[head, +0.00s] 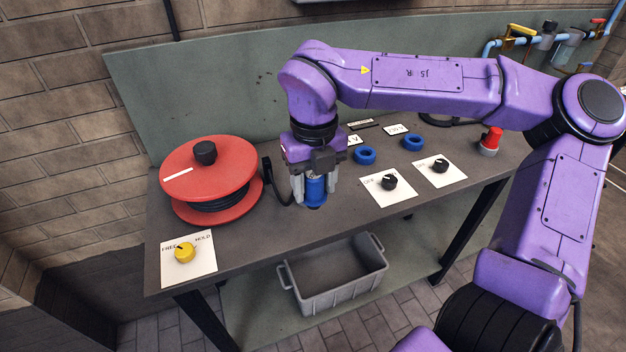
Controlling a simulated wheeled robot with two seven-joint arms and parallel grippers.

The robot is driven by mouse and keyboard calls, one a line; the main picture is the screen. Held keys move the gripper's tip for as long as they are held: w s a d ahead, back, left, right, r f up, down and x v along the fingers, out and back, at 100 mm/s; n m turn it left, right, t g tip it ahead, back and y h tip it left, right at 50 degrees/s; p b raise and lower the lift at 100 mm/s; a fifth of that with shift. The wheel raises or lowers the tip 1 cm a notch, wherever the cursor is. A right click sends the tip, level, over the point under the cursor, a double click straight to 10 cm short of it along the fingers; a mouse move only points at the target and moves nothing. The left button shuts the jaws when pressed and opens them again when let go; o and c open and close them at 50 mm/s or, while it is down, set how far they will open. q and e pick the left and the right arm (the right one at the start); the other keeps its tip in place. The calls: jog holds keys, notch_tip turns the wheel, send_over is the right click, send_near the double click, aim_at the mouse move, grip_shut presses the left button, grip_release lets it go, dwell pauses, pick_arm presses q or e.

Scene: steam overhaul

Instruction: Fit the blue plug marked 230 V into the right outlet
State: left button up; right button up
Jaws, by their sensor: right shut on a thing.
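My right gripper (314,191) is shut on the blue plug (316,193) and holds it over the front part of the grey bench, between the cable reel and the knob plates. The plug points down. A marking on it cannot be read. Two blue ring-shaped outlets sit on the bench to the right of the plug: a left outlet (364,156) and a right outlet (412,142). White labels lie behind them. The left label is partly hidden by my gripper, and the right label (396,129) is too small to read surely. My left gripper is not in view.
A red cable reel (240,160) stands left, with a dark cable beside my gripper. A yellow knob (185,252) sits between FREE and HOLD. Black knobs (389,182) (440,166) stand before the outlets; a red button (492,138) is right. A grey crate (338,292) is below.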

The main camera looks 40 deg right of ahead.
aim_at(314, 209)
jog(key=shift+w+f, duration=0.1)
notch_tip(314, 209, down, 7)
jog(key=b, duration=0.4)
jog(key=shift+b, duration=0.4)
jog(key=shift+d, duration=0.1)
